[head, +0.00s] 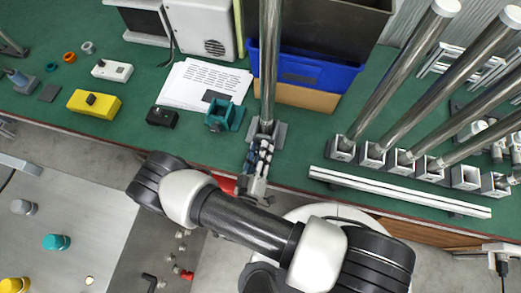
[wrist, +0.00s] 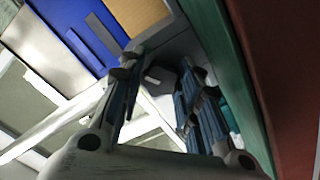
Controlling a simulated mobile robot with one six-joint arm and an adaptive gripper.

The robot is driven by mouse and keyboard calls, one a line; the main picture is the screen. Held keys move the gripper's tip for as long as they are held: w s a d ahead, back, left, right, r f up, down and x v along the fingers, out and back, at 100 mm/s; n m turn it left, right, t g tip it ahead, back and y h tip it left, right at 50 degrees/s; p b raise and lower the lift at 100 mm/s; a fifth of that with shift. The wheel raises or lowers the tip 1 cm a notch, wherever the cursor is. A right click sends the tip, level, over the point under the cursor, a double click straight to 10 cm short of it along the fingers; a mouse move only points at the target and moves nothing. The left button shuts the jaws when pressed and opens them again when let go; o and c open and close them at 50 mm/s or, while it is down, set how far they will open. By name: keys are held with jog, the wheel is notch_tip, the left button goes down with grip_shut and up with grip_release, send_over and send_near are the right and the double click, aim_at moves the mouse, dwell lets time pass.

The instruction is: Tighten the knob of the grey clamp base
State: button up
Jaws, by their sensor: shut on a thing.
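The grey clamp base (head: 279,131) stands on the green bench near its front edge, with a tall metal post (head: 269,60) rising from it. My gripper (head: 262,143) reaches it from the front edge side, its fingers up against the base's near face. In the wrist view my gripper (wrist: 158,76) has one finger on each side of a small dark grey knob (wrist: 161,79), shut on it. The grey base (wrist: 182,45) shows just beyond the fingertips. The fingers hide much of the knob, and its thread cannot be seen.
A teal clamp base (head: 224,115) stands close to the left of my gripper. A blue bin (head: 337,76) is behind the post. A yellow box (head: 94,104) is far left.

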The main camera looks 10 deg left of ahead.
jog(key=m, duration=0.6)
jog(key=shift+p, duration=0.4)
jog(key=shift+m, duration=0.3)
jog(key=o, duration=1.1)
jog(key=s, duration=0.8)
jog(key=s+a, duration=0.1)
jog(key=s, duration=0.3)
